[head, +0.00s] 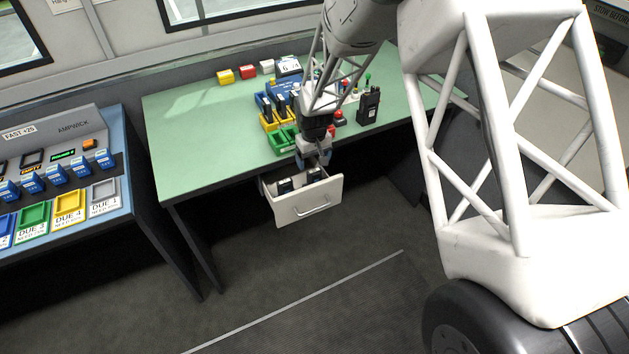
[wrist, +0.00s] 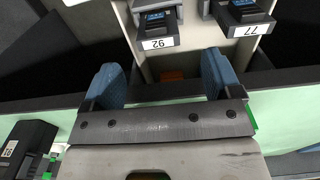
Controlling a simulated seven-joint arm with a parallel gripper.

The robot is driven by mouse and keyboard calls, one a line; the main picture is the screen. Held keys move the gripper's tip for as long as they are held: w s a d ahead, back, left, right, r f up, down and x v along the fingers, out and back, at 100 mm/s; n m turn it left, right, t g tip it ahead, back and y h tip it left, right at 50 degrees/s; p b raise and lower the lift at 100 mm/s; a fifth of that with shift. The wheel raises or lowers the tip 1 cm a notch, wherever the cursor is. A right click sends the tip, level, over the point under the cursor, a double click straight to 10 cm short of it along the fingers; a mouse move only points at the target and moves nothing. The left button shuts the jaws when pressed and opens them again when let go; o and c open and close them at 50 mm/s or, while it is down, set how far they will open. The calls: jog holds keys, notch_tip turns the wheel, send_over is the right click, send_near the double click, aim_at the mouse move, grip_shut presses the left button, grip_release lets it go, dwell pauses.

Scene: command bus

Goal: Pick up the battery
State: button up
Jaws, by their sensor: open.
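The white drawer (head: 306,208) is pulled open under the green table. Two dark batteries lie in it: the left one (head: 285,186) and the right one (head: 316,175) in the head view. In the wrist view their end labels read 92 (wrist: 158,43) and 77 (wrist: 246,30), both with blue parts, upside down. My gripper (head: 314,162) is above the drawer's back part by the table edge. Its blue-grey fingers (wrist: 164,75) are spread and empty, apart from both batteries. My gripper partly hides the drawer's back in the head view.
The green table (head: 195,135) carries yellow and green trays (head: 284,140) with blue batteries, a black radio (head: 369,105), and yellow, red and white blocks at the back. A charger bench (head: 55,135) with several blue batteries stands left. The floor before the drawer is free.

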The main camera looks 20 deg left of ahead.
aim_at(315, 170)
jog(key=shift+f, duration=0.1)
jog(key=shift+f, duration=1.2)
jog(key=shift+f, duration=0.1)
jog(key=shift+d+f, duration=0.15)
jog(key=shift+f, duration=2.35)
jog(key=c, duration=1.1)
jog(key=shift+o, duration=0.2)
jog(key=shift+r, duration=0.15)
jog(key=shift+r, duration=4.9)
